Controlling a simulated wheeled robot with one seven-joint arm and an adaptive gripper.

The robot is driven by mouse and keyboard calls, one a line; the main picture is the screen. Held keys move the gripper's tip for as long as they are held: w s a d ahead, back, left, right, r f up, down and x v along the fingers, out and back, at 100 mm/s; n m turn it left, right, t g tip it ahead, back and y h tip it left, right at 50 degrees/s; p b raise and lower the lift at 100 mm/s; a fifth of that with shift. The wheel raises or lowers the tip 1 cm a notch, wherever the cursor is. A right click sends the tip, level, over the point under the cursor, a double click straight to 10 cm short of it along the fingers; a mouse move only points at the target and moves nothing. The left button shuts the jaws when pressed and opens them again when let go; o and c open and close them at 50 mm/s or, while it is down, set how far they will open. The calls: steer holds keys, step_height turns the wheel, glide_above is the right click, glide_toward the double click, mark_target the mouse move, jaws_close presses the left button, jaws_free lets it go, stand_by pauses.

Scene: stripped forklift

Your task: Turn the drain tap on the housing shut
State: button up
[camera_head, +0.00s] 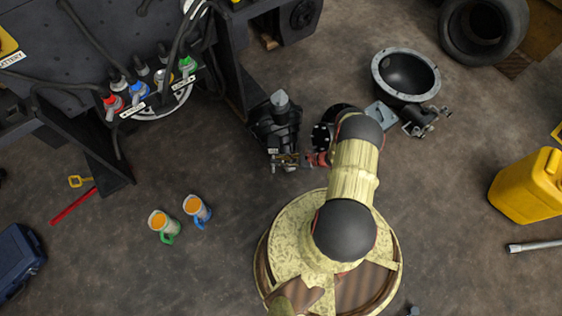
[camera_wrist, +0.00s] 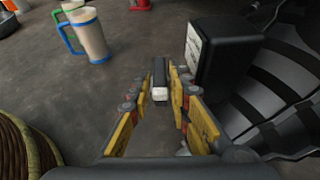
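The black ribbed housing (camera_head: 275,125) stands on the floor just left of my arm. Its ribbed side fills the right of the wrist view (camera_wrist: 275,90), next to a black block with a white label (camera_wrist: 218,50). A small brass-coloured tap (camera_head: 287,160) is at the housing's lower front in the head view. In the wrist view a short dark lever with a pale end (camera_wrist: 159,88), seemingly the tap handle, lies between my fingertips. My gripper (camera_wrist: 158,92) is open, with yellow-padded fingers on either side of the lever. I cannot tell whether either finger touches it.
Two jugs with orange contents, one blue-handled (camera_head: 196,209) and one green-handled (camera_head: 163,226), stand on the floor to the left. A dark bowl-shaped part (camera_head: 405,75) lies behind to the right. A yellow canister (camera_head: 530,187) stands at the far right. The forklift frame (camera_head: 100,165) is at left.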

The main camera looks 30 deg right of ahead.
jaws_close()
steer(key=shift+w+d+n+g+y, duration=0.15)
steer(key=shift+w+n+g+y, duration=0.1)
steer(key=shift+n+g+y, duration=0.4)
steer(key=shift+g, duration=0.25)
steer(key=shift+o, duration=2.1)
jaws_free()
steer(key=shift+d, duration=0.1)
